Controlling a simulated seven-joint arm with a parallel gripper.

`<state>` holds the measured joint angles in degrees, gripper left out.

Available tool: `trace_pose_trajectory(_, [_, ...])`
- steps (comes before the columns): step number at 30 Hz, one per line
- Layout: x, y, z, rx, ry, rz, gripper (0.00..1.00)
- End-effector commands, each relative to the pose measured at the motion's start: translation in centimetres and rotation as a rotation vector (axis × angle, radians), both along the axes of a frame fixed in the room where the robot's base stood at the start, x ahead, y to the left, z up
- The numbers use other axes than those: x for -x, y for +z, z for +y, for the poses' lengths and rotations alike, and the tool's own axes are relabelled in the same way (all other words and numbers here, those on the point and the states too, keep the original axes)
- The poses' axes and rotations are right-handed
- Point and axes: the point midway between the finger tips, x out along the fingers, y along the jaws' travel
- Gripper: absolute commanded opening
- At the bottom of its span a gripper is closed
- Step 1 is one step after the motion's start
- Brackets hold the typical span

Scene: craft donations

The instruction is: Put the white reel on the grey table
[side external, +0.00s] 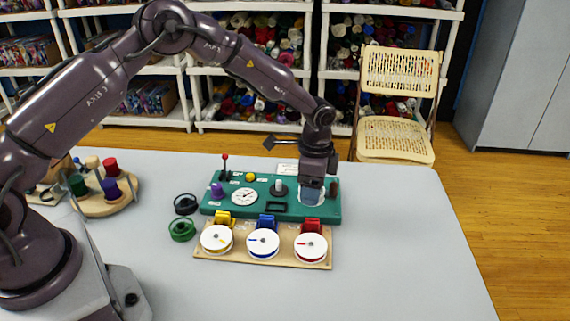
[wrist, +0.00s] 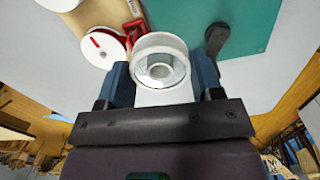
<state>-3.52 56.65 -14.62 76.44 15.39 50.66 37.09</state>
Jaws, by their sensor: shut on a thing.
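My gripper (side external: 312,192) is shut on a white reel (wrist: 160,47), which sits between its two blue fingers in the wrist view. In the side external view the held reel (side external: 311,198) shows as a small pale shape in front of the right end of the green panel (side external: 225,209). Its exact height above the panel cannot be told. The grey table (side external: 420,265) lies under everything, with bare surface to the right and in front.
A wooden board (side external: 285,256) in front of the panel holds white discs with yellow, blue and red marks. Black (side external: 185,204) and green (side external: 182,229) rings lie left of it. A round wooden stand (side external: 112,203) with coloured spools is farther left. A lever (side external: 225,166) rises from the panel.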

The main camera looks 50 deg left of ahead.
Motion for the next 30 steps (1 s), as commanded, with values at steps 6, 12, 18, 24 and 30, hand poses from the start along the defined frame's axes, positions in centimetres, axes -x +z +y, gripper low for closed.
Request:
trace_pose_trajectory(6, [-0.6, -2.7, -9.2, -0.011, 0.185, -0.004, 0.45])
trace_pose_trajectory(12, [-1.6, -2.9, -11.5, -0.013, 0.452, -0.025, 0.45])
trace_pose_trajectory(18, [-2.0, -2.5, -11.4, -0.012, 0.622, -0.031, 0.45])
trace_pose_trajectory(24, [-2.0, -3.1, -11.4, -0.014, 0.65, -0.029, 0.45])
trace_pose_trajectory(30, [-2.0, -4.6, -11.4, -0.015, 0.648, -0.029, 0.45])
